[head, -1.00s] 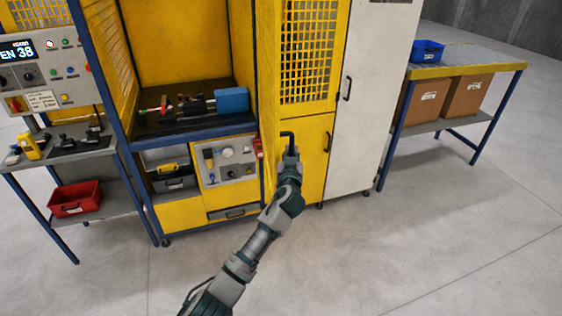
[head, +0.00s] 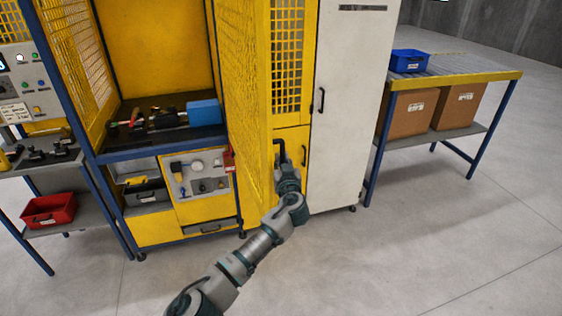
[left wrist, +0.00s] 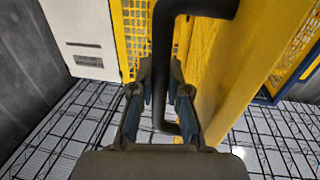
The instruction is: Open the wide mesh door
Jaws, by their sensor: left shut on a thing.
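The wide mesh door (head: 246,112) is a yellow mesh panel on the yellow machine enclosure. It stands partly open, swung out toward me. Its black bar handle (head: 279,146) is on the side facing right. My left gripper (head: 284,163) is at this handle, low on the door. In the left wrist view the black handle (left wrist: 163,50) passes between the two fingers of my left gripper (left wrist: 160,80), which is shut on it. The yellow door (left wrist: 232,65) fills the right of that view. My right gripper is not in view.
A white cabinet (head: 352,100) stands right of the enclosure. Further right is a table (head: 450,74) with a blue bin (head: 409,61). On the left are a side shelf (head: 85,213) and a red bin (head: 49,210). The floor in front is clear.

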